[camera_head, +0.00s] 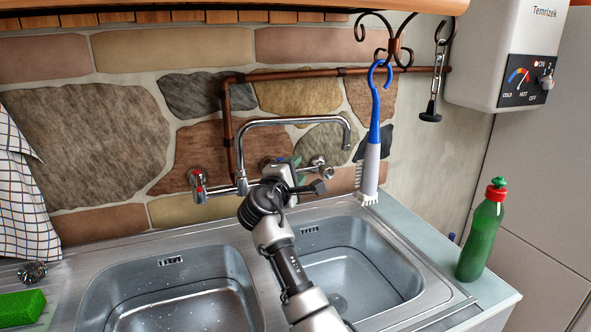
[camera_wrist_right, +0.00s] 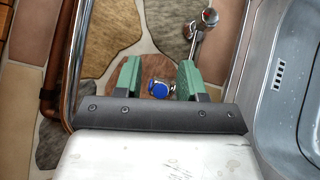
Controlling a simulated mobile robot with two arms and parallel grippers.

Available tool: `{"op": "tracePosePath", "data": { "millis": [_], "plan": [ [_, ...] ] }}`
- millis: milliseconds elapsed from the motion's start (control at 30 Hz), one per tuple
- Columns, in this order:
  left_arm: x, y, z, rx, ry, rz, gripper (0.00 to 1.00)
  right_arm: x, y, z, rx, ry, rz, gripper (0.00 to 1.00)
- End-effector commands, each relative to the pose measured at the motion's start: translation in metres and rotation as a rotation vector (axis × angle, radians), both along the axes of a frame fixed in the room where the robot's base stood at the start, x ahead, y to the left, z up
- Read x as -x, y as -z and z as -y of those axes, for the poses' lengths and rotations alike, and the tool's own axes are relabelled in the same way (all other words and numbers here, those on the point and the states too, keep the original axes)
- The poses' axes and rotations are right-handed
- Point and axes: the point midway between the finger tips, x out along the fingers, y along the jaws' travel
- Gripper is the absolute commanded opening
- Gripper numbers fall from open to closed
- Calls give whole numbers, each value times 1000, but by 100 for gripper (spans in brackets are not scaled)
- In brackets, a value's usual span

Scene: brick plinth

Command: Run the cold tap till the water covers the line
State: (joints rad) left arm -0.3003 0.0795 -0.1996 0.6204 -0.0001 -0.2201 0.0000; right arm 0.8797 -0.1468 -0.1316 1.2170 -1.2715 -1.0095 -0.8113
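The chrome swivel tap (camera_head: 290,121) stands behind the sinks, its spout swung right with no water stream visible. Its red-marked handle (camera_head: 197,183) is at the left, also in the wrist view (camera_wrist_right: 210,16). The blue-capped cold handle (camera_wrist_right: 158,89) shows between my right fingertips in the wrist view; I cannot tell whether they touch it. In the head view a chrome handle part (camera_head: 320,167) shows beside my right gripper (camera_head: 283,168), which is open. The right sink bowl (camera_head: 375,255) is partly hidden by my right arm. My left gripper is out of view.
The left bowl (camera_head: 175,285) has droplets. A blue and white brush (camera_head: 372,160) hangs from a hook right of the spout. A green bottle (camera_head: 482,235) stands on the right ledge. A green sponge (camera_head: 20,307) and checked cloth (camera_head: 20,190) are at left; a heater (camera_head: 505,50) is upper right.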

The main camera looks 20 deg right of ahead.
Motion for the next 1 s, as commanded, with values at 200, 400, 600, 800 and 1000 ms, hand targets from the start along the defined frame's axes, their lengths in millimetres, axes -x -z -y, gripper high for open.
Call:
{"op": "tracePosePath", "data": {
  "millis": [200, 400, 600, 800, 1000],
  "plan": [
    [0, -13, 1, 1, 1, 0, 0, 30, 1, -29, -1, -5, -2, 40],
    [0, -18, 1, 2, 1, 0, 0, 58, 5, -54, -2, -2, -3, 40],
    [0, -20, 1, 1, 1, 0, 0, 72, 6, -67, 0, -2, -2, 40],
    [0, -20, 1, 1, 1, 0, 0, 74, 7, -69, 0, -1, -2, 40],
    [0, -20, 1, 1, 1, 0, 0, 73, 7, -69, 1, -1, -1, 40]
  ]
}}
